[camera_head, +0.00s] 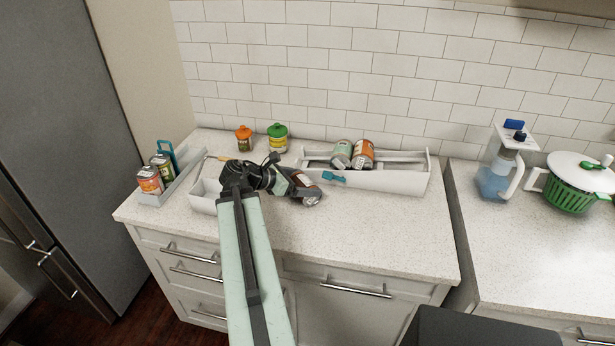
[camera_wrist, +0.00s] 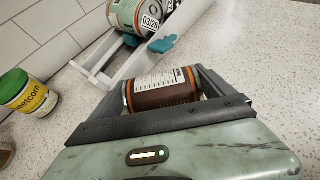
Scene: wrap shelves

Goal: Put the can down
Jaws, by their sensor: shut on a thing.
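My gripper (camera_head: 308,190) is shut on a can (camera_head: 301,180) with a brown and white label. The can lies on its side between the fingers, low over the counter in front of the long white rack. I cannot tell if it touches the counter. In the wrist view the can (camera_wrist: 162,90) shows its brown label with white text between the two fingers of my gripper (camera_wrist: 165,85).
A long white rack (camera_head: 400,181) with a teal clip holds a green-grey can (camera_head: 341,152) and an orange can (camera_head: 363,153). A grey tray (camera_head: 183,180) with cans stands at left. Orange (camera_head: 243,138) and green-yellow (camera_head: 277,138) jars stand behind. The counter's front right is clear.

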